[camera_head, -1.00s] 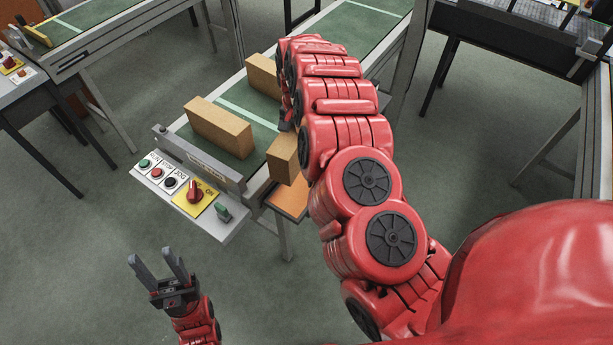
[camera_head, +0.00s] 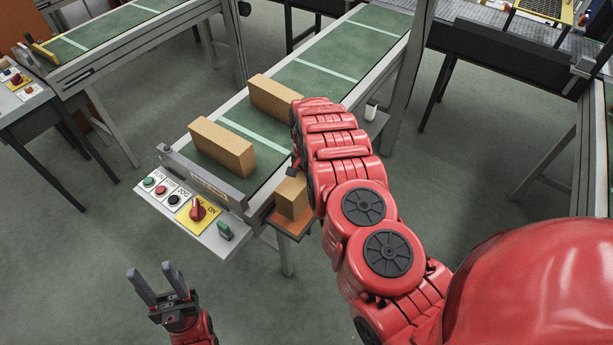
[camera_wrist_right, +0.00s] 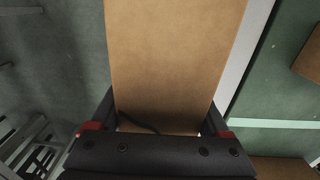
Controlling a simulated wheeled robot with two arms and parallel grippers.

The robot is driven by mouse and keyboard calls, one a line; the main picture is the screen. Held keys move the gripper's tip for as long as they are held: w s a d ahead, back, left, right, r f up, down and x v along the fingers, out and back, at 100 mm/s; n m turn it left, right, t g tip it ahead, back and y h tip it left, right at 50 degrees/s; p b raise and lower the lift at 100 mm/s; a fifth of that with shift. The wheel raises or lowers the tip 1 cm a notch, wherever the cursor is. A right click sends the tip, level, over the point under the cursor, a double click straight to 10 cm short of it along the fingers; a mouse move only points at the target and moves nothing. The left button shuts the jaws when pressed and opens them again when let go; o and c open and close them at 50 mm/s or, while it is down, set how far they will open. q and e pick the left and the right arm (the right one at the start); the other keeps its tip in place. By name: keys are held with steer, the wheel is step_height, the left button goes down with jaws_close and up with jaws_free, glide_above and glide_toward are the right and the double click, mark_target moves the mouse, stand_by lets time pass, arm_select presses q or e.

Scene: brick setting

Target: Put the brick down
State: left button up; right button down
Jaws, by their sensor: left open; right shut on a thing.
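My right gripper (camera_wrist_right: 160,112) is shut on a tan brick, which fills the middle of the right wrist view (camera_wrist_right: 175,55). In the head view the held brick (camera_head: 291,200) shows below my red right arm, over a small orange platform (camera_head: 285,223) beside the conveyor's near end. The arm hides part of the brick, and I cannot tell whether its base touches the platform. My left gripper (camera_head: 151,267) is open and empty at the lower left, over the floor.
Two other tan bricks, a near one (camera_head: 222,148) and a farther one (camera_head: 275,97), stand on the green conveyor belt (camera_head: 345,55). A control panel (camera_head: 188,205) with buttons and a red knob juts from the conveyor's near end. More conveyors stand at the upper left and right.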

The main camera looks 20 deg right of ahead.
steer(key=shift+w+f+p, duration=0.15)
steer(key=shift+f+p, duration=0.2)
steer(key=shift+f, duration=1.25)
steer(key=shift+f, duration=0.1)
jaws_free()
